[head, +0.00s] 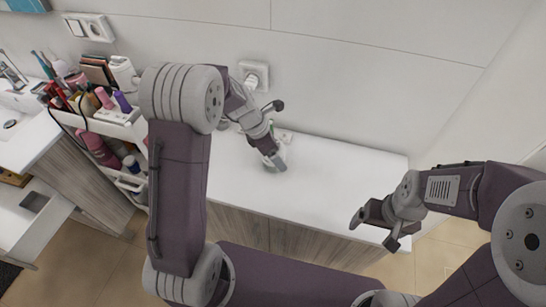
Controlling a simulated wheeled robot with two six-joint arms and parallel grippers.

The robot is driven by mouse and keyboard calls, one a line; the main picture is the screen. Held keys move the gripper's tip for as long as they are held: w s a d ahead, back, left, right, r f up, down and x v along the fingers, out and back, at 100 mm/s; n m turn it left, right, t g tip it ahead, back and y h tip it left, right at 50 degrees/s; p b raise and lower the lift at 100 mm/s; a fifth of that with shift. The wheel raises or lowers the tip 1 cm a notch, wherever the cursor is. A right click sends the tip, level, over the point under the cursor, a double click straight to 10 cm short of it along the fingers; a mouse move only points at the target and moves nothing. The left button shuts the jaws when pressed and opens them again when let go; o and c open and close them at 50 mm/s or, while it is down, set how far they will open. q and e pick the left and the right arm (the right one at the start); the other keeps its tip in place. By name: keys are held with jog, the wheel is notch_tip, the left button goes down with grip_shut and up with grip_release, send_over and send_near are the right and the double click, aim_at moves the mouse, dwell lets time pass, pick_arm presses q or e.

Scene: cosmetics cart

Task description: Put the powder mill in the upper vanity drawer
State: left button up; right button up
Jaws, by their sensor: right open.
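I cannot make out the powder mill with certainty. A small pale object with a reddish mark (285,136) is partly visible on the white counter (330,165), right behind my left gripper (275,160). The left gripper points down at the counter by the wall; its fingers are too small and overlapped to show whether they are open. My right gripper (375,232) is open near the counter's front right edge, with its fingers apart. At the far left, a vanity drawer (22,228) is pulled out with a dark box (35,200) inside.
A white cart (118,128) crowded with bottles, tubes and brushes stands between the vanity and the counter. A sink tap (12,72) is at the far left. A plugged-in wall socket (254,75) is behind the counter. The counter's middle is mostly clear.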

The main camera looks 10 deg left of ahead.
aim_at(278, 142)
pick_arm(q)
jog(key=shift+w+d+f, duration=0.15)
jog(key=shift+d+f, duration=0.2)
jog(key=shift+f, duration=0.1)
jog(key=shift+a, duration=0.1)
jog(key=c, duration=0.7)
grip_shut()
notch_tip(278, 142, up, 5)
jog(key=shift+f+p, duration=0.15)
jog(key=shift+p, duration=0.35)
jog(key=s+d+r, duration=0.5)
jog(key=s+r, duration=0.1)
jog(key=s, duration=0.4)
jog(key=shift+s+r, duration=0.25)
jog(key=shift+s, duration=0.05)
